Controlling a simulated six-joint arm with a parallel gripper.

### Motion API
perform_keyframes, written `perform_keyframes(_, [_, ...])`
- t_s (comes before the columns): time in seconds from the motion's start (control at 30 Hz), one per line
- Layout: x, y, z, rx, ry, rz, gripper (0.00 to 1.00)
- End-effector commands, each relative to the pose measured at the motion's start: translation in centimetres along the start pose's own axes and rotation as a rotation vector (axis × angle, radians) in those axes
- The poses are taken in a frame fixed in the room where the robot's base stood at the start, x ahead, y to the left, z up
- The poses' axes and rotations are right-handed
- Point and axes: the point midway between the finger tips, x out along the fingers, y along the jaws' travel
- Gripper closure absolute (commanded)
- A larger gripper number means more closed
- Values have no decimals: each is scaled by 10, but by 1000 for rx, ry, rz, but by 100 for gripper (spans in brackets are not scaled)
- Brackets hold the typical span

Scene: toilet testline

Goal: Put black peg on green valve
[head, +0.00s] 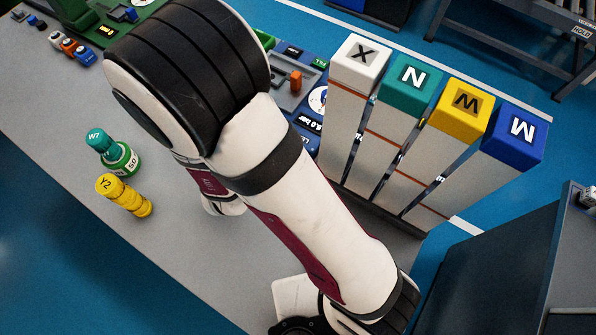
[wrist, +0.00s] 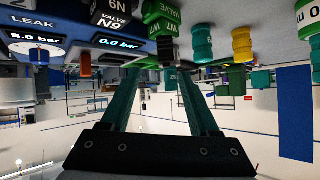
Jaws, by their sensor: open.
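In the wrist view, which looks upside down, my gripper (wrist: 155,82) is open, with two teal fingers apart and nothing clearly held.
Tall columns topped white X (head: 362,55), teal N (head: 412,75), yellow W (head: 461,103) and blue M (head: 516,133) stand at right. A green W7 stack (head: 122,160) and yellow Y2 stack (head: 127,196) stand on the grey bench (head: 50,110). The bench's left part is mostly clear.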

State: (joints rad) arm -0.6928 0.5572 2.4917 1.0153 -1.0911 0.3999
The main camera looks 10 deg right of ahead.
Motion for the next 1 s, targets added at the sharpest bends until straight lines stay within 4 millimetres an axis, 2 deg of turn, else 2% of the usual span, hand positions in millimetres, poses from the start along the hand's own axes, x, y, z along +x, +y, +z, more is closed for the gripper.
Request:
perform_keyframes(0.03, [-6, 5, -11, 94, -85, -9, 38])
perform_keyframes(0.07, [-13, 8, -14, 144, -161, -19, 38])
perform_keyframes(0.17, [-56, 23, -19, 244, -417, -50, 38])
perform_keyframes(0.27, [-119, 52, -16, 271, -645, -31, 38])
perform_keyframes(0.3, [-147, 66, -12, 277, -723, -5, 38])
perform_keyframes(0.4, [-208, 98, -2, 304, -875, 83, 38])
perform_keyframes(0.5, [-250, 116, 7, 344, -965, 160, 38])
perform_keyframes(0.63, [-271, 123, 13, 369, -1012, 202, 38])
perform_keyframes(1.0, [-272, 123, 13, 369, -1017, 202, 38])
